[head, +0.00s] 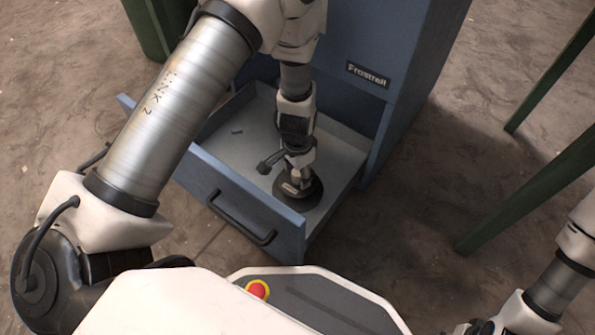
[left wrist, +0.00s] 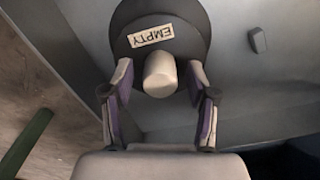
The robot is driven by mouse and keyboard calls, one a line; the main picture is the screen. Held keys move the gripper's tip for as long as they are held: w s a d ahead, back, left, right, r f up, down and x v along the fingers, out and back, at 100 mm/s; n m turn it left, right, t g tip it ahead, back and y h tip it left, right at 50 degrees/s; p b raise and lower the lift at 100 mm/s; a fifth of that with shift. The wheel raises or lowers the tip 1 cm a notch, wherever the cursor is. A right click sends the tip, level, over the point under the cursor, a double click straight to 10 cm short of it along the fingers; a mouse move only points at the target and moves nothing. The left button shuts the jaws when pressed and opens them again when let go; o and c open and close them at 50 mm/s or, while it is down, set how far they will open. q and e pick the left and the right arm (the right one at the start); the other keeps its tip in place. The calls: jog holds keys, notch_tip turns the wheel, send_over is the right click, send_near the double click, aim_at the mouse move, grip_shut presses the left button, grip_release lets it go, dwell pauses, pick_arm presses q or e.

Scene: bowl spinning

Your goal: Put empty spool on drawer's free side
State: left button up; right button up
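The empty spool is a dark round disc (head: 313,198) lying on the floor of the open drawer, toward its front right corner. The left wrist view shows its flange (left wrist: 185,25) with an "EMPTY" label and a pale central post (left wrist: 160,76). My left gripper (head: 293,186) points down over the spool inside the drawer. In the left wrist view its fingers (left wrist: 160,85) stand on either side of the post, with a gap on both sides. The blue drawer (head: 213,181) is pulled out, with a dark handle on its front. My right gripper (head: 470,328) is only partly visible at the bottom edge.
A small grey block (head: 237,131) lies in the left part of the drawer; it also shows in the left wrist view (left wrist: 258,40). The blue cabinet (head: 400,50) marked "Frostrell" rises behind the drawer. Green legs (head: 530,195) stand at the right. The drawer's middle floor looks bare.

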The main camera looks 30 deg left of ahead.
pick_arm(q)
notch_tip(320, 180, up, 12)
jog(key=p, duration=0.8)
jog(key=shift+r, duration=0.2)
